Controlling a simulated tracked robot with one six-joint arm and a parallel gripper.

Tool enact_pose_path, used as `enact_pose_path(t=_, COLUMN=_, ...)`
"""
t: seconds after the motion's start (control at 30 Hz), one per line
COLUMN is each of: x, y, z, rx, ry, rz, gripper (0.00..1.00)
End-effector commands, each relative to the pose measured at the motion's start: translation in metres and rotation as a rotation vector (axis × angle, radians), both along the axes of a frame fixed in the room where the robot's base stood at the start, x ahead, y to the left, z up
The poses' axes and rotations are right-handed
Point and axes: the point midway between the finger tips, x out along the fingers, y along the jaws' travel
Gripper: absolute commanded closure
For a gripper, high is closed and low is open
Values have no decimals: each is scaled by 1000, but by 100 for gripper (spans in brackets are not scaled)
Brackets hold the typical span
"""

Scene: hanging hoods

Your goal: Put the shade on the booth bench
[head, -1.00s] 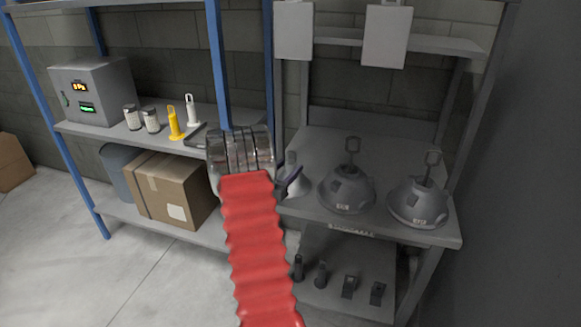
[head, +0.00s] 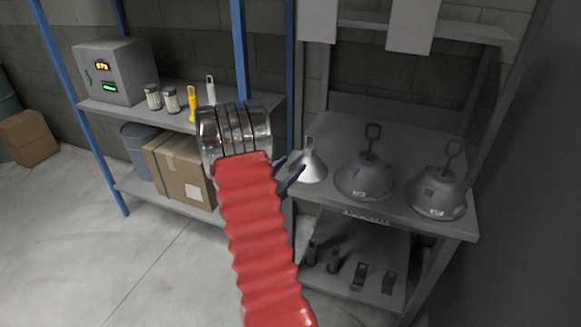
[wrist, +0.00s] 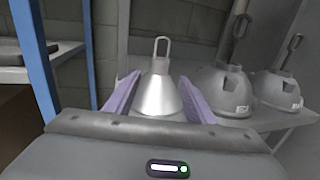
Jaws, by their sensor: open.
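The shade (head: 310,166) is a small pale silver cone with a loop handle on top. It stands upright at the left end of a grey bench (head: 400,205) in the head view. In the wrist view the shade (wrist: 158,97) appears centred between the two purple fingers of my gripper (wrist: 158,98). My gripper (head: 291,168) is open, with its fingers beside the shade at its left in the head view. I cannot tell whether a finger touches it.
Two larger dark hoods, a middle one (head: 364,178) and a right one (head: 436,194), stand close to the right of the shade. A blue shelf post (wrist: 36,60) is at the left. Pale panels (head: 410,25) hang above.

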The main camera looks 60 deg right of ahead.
Motion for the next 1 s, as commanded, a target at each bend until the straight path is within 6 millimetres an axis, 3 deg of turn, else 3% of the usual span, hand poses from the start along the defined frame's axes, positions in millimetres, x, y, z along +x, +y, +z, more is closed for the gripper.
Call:
enact_pose_path(t=0.5, x=1, y=0, z=0, rx=1, ry=1, rz=2, gripper=50)
enact_pose_path(t=0.63, x=10, y=3, z=5, rx=15, ry=25, rz=31, gripper=50)
enact_pose_path(t=0.83, x=60, y=27, z=28, rx=84, ry=171, rz=194, gripper=50)
enact_pose_path(t=1.0, x=116, y=70, z=56, rx=127, ry=387, rz=417, gripper=50)
